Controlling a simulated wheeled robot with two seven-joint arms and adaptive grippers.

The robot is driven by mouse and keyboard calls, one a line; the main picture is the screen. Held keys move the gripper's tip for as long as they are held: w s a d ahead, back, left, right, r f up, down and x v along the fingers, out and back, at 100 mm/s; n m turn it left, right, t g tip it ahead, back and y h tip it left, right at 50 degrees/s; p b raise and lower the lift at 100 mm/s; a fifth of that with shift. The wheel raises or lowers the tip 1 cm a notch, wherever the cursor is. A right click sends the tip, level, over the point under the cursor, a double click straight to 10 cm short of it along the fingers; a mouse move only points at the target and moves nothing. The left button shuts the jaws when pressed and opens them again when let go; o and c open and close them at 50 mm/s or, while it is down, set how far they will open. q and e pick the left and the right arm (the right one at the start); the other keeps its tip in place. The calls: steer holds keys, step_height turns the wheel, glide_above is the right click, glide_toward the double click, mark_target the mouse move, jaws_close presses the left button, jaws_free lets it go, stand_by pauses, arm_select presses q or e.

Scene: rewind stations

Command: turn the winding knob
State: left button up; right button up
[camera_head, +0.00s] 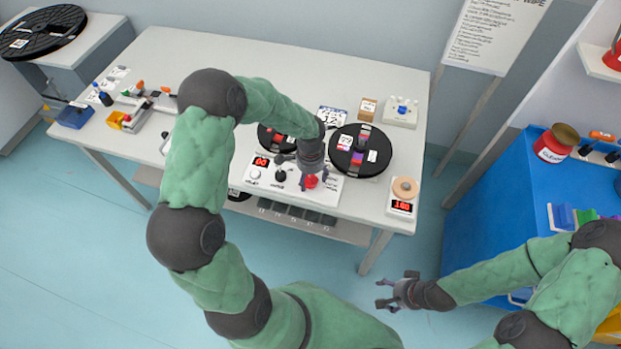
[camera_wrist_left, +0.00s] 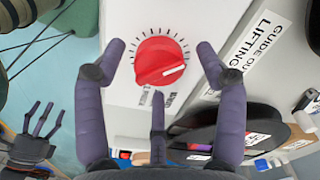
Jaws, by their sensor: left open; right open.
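The winding knob (camera_wrist_left: 160,62) is a round red knob with a white pointer line, set on a white panel with a fan of black tick marks. Its pointer aims to the right and slightly up in the left wrist view. In the head view the knob (camera_head: 311,181) is partly hidden by my left gripper (camera_head: 313,172), which points down over it. The left gripper's purple fingers are open, with one on either side of the knob in the wrist view; I cannot tell whether they touch it. My right gripper (camera_head: 392,292) is open and empty over the floor.
A black reel (camera_head: 372,160) stands right of the knob, and another reel is partly hidden behind my left arm. A red-digit display box (camera_head: 403,197) sits at the table's right corner. The blue cabinet (camera_head: 495,230) stands further right.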

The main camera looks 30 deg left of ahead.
arm_select(q)
steer(key=shift+f, duration=0.3)
steer(key=c, duration=1.1)
steer(key=shift+f+n+b, duration=0.1)
steer(key=shift+n+b, duration=0.5)
steer(key=shift+n, duration=0.2)
steer(key=shift+c, duration=0.2)
steer(key=shift+n+b, duration=0.65)
steer(key=shift+n, duration=0.75)
steer(key=o, duration=1.1)
steer(key=shift+o, duration=0.2)
